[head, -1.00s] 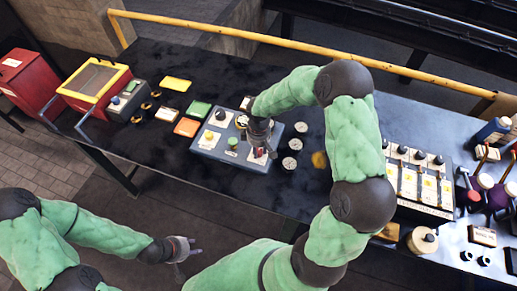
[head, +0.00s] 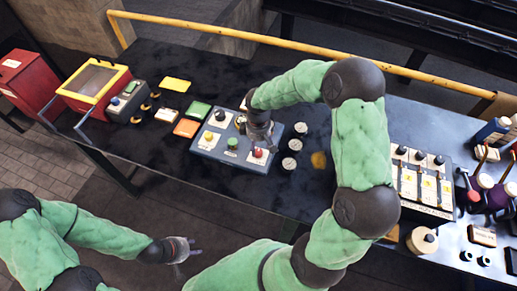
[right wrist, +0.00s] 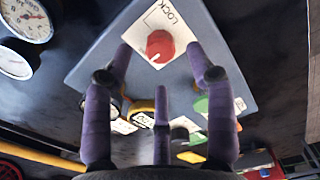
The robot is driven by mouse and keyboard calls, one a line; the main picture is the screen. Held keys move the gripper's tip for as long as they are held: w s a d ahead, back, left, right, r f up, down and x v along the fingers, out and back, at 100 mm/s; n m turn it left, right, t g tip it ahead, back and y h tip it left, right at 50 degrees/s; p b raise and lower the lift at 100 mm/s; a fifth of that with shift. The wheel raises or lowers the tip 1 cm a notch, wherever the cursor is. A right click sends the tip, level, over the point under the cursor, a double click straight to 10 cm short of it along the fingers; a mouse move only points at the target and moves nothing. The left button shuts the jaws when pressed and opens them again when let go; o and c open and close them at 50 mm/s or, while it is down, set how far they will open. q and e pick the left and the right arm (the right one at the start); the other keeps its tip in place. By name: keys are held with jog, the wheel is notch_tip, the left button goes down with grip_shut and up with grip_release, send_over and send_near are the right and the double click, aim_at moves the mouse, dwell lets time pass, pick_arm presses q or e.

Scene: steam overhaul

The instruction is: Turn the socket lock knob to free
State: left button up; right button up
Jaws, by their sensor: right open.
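The red lock knob (head: 258,152) sits on a white plate at the front right corner of the blue-grey control box (head: 212,152). In the right wrist view the knob (right wrist: 160,45) shows beside the word LOCK; I cannot tell where it points. My right gripper (head: 262,138) is over the box, just behind and above the knob. In the wrist view its purple fingers (right wrist: 159,52) are spread, with the knob between the tips in the picture and nothing held. My left gripper (head: 190,246) hangs low in front of the table, too small to tell its opening.
The box also bears a green button (head: 232,143) and a yellow one (head: 208,135). Round gauges (head: 295,145) lie right of it. A switch panel (head: 422,180) stands further right. Coloured trays (head: 187,128) lie left. The dark table front is clear.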

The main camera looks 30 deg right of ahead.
aim_at(258, 151)
notch_tip(258, 151, up, 8)
dwell(0.8)
